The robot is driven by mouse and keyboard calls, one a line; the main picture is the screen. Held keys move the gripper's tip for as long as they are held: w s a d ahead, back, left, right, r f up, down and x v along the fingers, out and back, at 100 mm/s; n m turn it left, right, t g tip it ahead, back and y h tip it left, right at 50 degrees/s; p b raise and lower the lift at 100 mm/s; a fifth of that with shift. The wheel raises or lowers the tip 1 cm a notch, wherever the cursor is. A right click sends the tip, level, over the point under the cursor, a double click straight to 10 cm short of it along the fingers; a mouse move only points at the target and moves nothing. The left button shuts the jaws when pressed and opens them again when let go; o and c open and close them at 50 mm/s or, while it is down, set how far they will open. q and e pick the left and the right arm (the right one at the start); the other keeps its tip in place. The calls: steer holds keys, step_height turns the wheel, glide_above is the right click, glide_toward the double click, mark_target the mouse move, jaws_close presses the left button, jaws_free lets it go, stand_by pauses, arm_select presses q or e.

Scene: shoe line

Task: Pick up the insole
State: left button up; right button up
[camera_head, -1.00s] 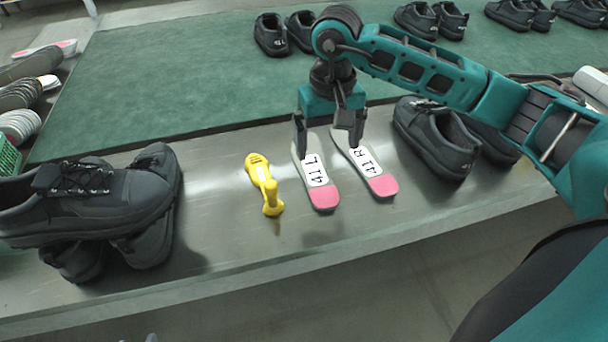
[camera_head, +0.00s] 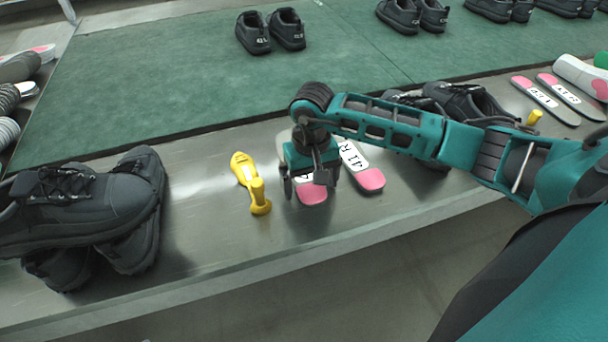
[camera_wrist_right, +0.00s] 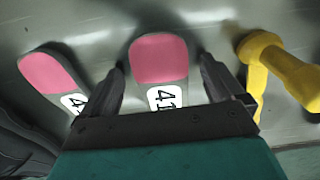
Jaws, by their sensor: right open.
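Two insoles with pink heels lie side by side on the metal bench. The left one (camera_head: 312,194) is mostly covered by my right gripper in the head view. The other insole (camera_head: 369,180), marked 41R, lies just to its right. My right gripper (camera_head: 310,190) is open and points down over the left insole. In the right wrist view its two fingers (camera_wrist_right: 162,85) stand on either side of that insole (camera_wrist_right: 159,60), with the 41R insole (camera_wrist_right: 48,73) outside them at left. I cannot tell how close the fingertips are to the bench. My left gripper is not in view.
A yellow tool (camera_head: 250,182) lies close to the left of the gripper, also in the wrist view (camera_wrist_right: 266,62). Black shoes (camera_head: 85,205) are piled at left. More shoes (camera_head: 462,100) stand behind my right arm. Other insoles (camera_head: 545,100) lie at far right. The bench's front strip is clear.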

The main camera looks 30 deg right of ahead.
steer(key=shift+c, duration=0.3)
steer(key=c, duration=1.1)
steer(key=shift+o, duration=0.2)
